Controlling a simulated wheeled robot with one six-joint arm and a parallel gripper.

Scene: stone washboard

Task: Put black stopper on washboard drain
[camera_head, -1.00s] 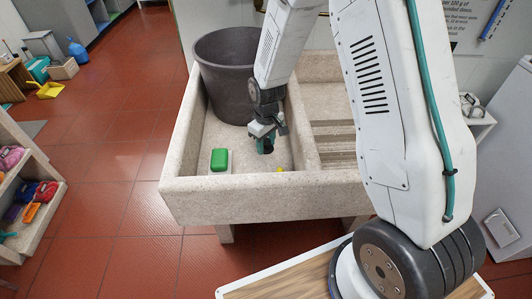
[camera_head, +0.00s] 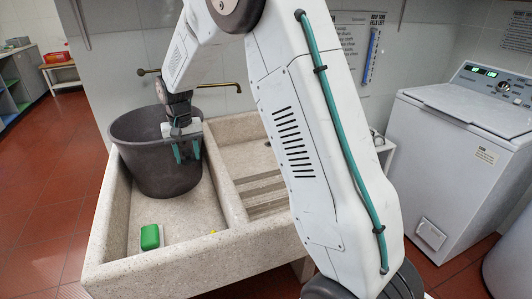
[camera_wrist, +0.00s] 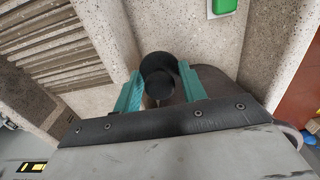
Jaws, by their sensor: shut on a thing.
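My gripper (camera_head: 187,153) is raised above the left basin, in front of the dark bucket. In the wrist view its teal fingers (camera_wrist: 160,75) are closed on the round black stopper (camera_wrist: 157,84). The stopper is hard to make out in the head view. The stone washboard (camera_head: 262,192), with its ribbed slope, is the right section of the sink, and its ribs (camera_wrist: 55,50) show at the upper left of the wrist view. A small dark spot (camera_head: 267,143) behind the ribs may be the drain; I cannot tell for sure.
A large dark bucket (camera_head: 150,165) stands at the back of the left basin. A green block (camera_head: 150,237) and a small yellow thing (camera_head: 213,232) are near its front. A stone divider separates the sections. Brass taps (camera_head: 220,85) are on the wall. A white washing machine (camera_head: 450,150) stands right.

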